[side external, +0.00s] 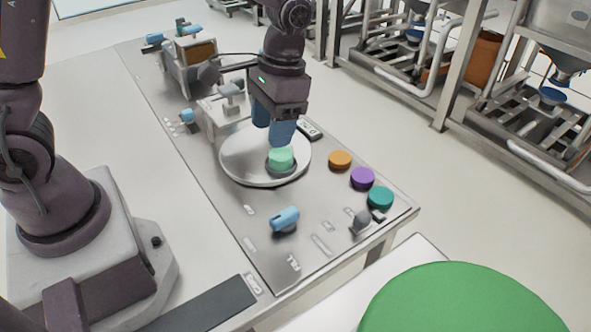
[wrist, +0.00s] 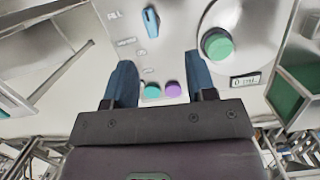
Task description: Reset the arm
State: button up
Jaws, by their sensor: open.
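My gripper (side external: 277,132) points down over the steel control panel (side external: 240,205), with its two blue fingers apart. In the wrist view my gripper (wrist: 160,72) has a clear gap between the fingers and nothing in it. A light green button (side external: 281,157) sits in a grey ring on a round pale plate (side external: 240,165). In the side view the fingertips overlap the space just behind this button. In the wrist view the green button (wrist: 218,46) lies to the right of the fingers, not between them. I cannot tell the exact height of the fingertips.
Orange (side external: 340,159), purple (side external: 362,179) and teal (side external: 380,197) buttons line the panel's right side. A blue-handled knob (side external: 285,217) and a grey knob (side external: 362,221) stand near the front. A small display (side external: 309,130) is behind my gripper. A green round surface (side external: 460,300) fills the front right.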

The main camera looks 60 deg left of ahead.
jog(key=s+a+r+t, duration=0.2)
jog(key=s+r+t, duration=0.2)
jog(key=s+r, duration=0.2)
jog(key=s+a+r+t, duration=0.2)
jog(key=s+r+t, duration=0.2)
jog(key=s+r, duration=0.3)
jog(key=shift+a+r+n, duration=0.3)
jog(key=shift+r+n, duration=0.1)
jog(key=shift+r, duration=0.1)
